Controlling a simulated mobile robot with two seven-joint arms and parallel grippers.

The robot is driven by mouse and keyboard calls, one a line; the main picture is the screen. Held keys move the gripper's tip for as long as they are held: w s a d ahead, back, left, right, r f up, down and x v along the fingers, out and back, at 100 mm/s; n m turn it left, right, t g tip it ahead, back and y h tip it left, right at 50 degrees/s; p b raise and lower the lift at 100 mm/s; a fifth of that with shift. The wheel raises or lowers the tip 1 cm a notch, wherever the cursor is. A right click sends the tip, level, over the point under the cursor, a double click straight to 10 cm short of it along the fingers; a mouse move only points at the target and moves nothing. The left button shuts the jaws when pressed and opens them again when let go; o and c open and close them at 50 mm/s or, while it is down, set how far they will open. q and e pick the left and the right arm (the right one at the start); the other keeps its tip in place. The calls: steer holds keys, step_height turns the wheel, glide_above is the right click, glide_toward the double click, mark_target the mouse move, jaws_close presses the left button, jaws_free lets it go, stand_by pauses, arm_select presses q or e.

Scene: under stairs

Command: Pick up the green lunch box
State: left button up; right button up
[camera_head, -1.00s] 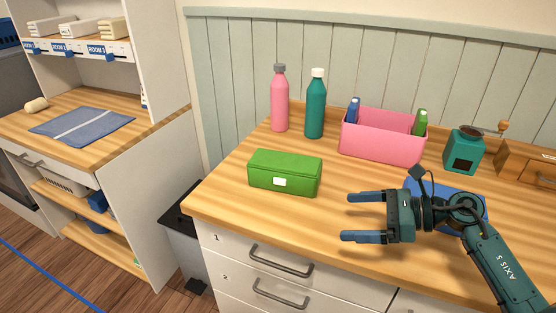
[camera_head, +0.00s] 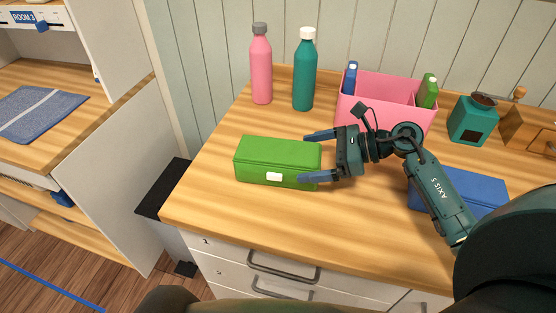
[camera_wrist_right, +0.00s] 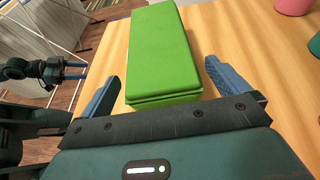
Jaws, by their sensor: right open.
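The green lunch box (camera_head: 270,160) lies on the wooden counter near its left end, with a small white label on its front. My right gripper (camera_head: 316,157) is open at the box's right end, with one blue finger toward the back and one toward the front. In the right wrist view the green lunch box (camera_wrist_right: 162,55) extends away between the two open fingers of the right gripper (camera_wrist_right: 165,82), with its near end close to the palm. I cannot tell whether the fingers touch it. My left gripper is not seen in the head view.
Behind stand a pink bottle (camera_head: 261,65), a teal bottle (camera_head: 304,72) and a pink bin (camera_head: 385,113) with a blue and a green item. A teal canister (camera_head: 472,122) is at right. A blue flat box (camera_head: 482,190) lies by my right arm. The front counter strip is clear.

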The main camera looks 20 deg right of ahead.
mark_target(300, 157)
steer(key=shift+x, duration=1.55)
steer(key=shift+r, duration=0.1)
steer(key=shift+c, duration=0.3)
steer(key=c, duration=1)
